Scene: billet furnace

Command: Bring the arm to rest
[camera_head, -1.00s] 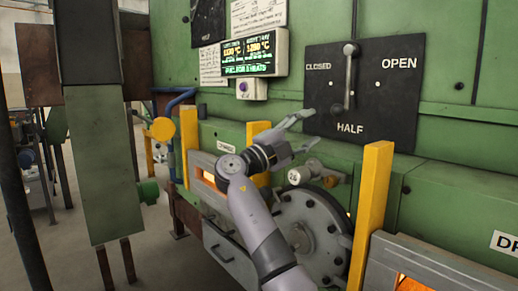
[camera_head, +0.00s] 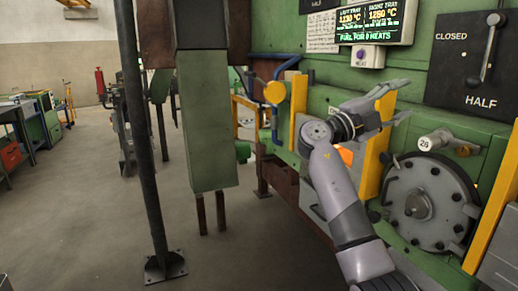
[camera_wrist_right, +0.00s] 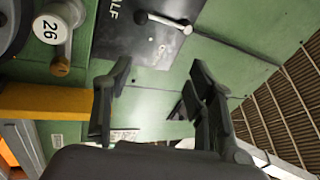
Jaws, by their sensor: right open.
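My right gripper (camera_head: 393,102) is raised in front of the green furnace wall (camera_head: 322,95) in the head view, its fingers pointing right. In the right wrist view its two dark fingers (camera_wrist_right: 160,95) stand well apart with nothing between them. The right arm comes up from the bottom of the head view. The black lever panel (camera_head: 470,60) is to the right of the gripper, apart from it in the head view; its lever points down at HALF. The panel also shows in the right wrist view (camera_wrist_right: 120,45). My left gripper is not in view.
A round bolted grey door (camera_head: 432,205) and a valve tagged 26 (camera_head: 436,142) are right of the arm. Yellow posts (camera_head: 375,150) stand close to the arm. A dark pole (camera_head: 150,170) and a green column (camera_head: 208,120) stand left; open floor (camera_head: 90,210) lies beyond.

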